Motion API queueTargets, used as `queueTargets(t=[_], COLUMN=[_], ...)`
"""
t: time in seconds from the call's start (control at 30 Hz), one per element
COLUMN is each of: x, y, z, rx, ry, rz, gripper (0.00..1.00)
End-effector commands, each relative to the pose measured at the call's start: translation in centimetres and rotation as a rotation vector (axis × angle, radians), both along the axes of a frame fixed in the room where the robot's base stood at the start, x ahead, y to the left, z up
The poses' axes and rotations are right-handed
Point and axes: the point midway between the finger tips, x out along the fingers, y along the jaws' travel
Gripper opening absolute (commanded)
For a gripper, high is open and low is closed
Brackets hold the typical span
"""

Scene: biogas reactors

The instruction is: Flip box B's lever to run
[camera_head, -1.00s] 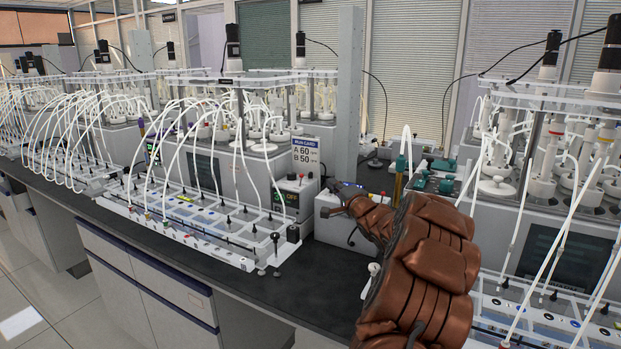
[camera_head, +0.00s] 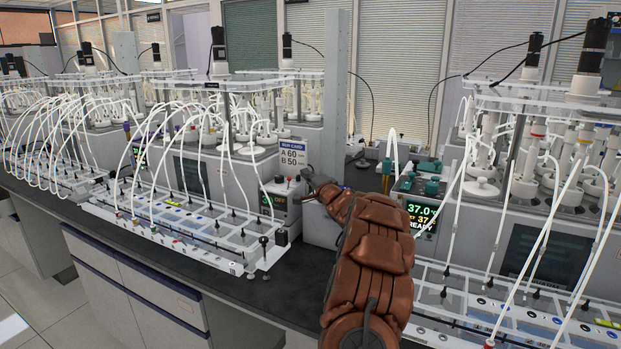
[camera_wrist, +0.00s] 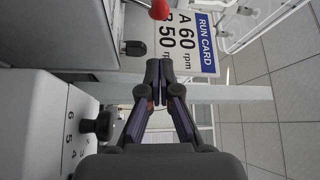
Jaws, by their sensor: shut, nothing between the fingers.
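In the wrist view a round red knob (camera_wrist: 160,9), perhaps a lever's end, shows at the top edge, beside a black knob (camera_wrist: 135,48) on a pale box face. I see no letter that marks box B. In the head view a grey control box (camera_head: 284,207) with a display reading OFF has a small red knob (camera_head: 291,178) on top. My gripper (camera_head: 309,191) is just right of this box. In the wrist view my gripper (camera_wrist: 158,66) is shut and empty, below the red knob and apart from it. The lever's setting cannot be made out.
A run card (camera_head: 293,155) reads A 60, B 50 rpm. A white box (camera_wrist: 45,125) with numerals and a black dial is left of my fingers in the wrist view. Right of my arm, a display (camera_head: 422,217) reads 37.0, READY. Tubed reactors crowd the bench.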

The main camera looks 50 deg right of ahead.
Motion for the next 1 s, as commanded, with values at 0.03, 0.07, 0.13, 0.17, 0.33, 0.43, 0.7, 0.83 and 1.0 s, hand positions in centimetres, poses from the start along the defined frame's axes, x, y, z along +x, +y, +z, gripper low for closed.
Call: queueTargets(t=[0.03,0.07,0.13,0.17,0.33,0.43,0.7,0.83,1.0], x=[0.3,0.5,0.9,1.0,0.8,0.8,0.8,0.7,0.7], y=[-0.1,-0.1,-0.2,-0.2,0.9,1.6,3.3,3.7,3.7], z=[0.1,0.1,0.2,0.2,-0.1,-0.2,-0.5,-0.7,-0.7], rx=[-0.002,-0.002,-0.003,-0.002,0.002,0.002,0.001,0.0,0.0], ry=[0.0,0.0,-0.001,-0.001,-0.002,-0.001,-0.001,0.001,0.001], rz=[0.001,0.001,0.001,0.001,0.0,0.001,0.0,0.0,0.0], gripper=[0.0,0.0,0.0,0.0,0.0,0.0,0.0,0.0,0.0])
